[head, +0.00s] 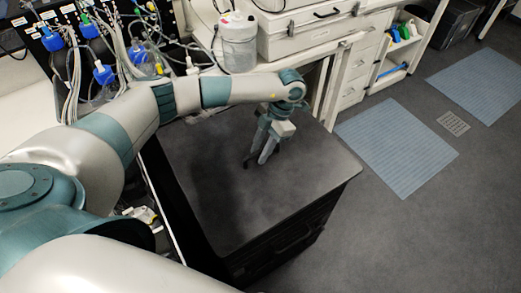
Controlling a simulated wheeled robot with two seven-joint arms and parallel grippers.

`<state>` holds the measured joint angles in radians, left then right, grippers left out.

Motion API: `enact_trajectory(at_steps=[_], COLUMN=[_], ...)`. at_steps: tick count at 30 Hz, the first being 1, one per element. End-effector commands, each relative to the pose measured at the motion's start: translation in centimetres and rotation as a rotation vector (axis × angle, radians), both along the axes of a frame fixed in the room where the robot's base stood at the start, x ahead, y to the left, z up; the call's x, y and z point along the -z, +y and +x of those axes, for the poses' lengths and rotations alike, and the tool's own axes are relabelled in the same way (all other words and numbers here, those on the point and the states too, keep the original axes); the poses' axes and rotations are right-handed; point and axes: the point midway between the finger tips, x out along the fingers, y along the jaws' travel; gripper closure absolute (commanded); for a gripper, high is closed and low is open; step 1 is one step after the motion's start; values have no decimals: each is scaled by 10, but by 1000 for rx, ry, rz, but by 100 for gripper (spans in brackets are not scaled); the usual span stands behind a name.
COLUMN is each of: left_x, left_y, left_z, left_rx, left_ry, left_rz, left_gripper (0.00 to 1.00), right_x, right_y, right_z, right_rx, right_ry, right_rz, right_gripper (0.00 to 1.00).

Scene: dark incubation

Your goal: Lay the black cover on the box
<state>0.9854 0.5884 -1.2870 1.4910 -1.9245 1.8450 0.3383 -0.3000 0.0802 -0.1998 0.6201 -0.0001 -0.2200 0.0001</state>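A large dark box (290,245) stands in the middle of the head view, with a handle on its front side. Its flat top (300,185) is dark grey to black; I cannot tell whether this is the black cover or the box's own top. No separate cover can be made out. My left gripper (262,161) points down over the back middle of this top, its fingertips close to the surface. Two fingers show, but whether they are apart or pinch something dark is unclear. My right gripper is out of view.
A bench with a white jar (238,42), a pale case (305,28) and blue-capped bottles (103,75) with tubing lies behind. White drawers (357,70) and a shelf stand at the back right. Blue mats (397,147) lie on the open floor at right.

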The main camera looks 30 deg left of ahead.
Motion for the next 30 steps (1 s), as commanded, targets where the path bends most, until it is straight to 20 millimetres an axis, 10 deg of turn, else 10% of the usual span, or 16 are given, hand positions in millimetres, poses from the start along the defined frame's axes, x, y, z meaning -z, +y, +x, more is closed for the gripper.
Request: enact_trajectory(at_steps=[19,30], left_x=[3,-46], left_y=[-4,-13], left_z=[-3,17], left_rx=[5,3], left_ry=[10,0], left_rz=[-3,-1], left_gripper=[66,66], right_x=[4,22], right_y=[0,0], right_z=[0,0], right_rx=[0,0], right_ry=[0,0], right_rz=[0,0], right_gripper=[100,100])
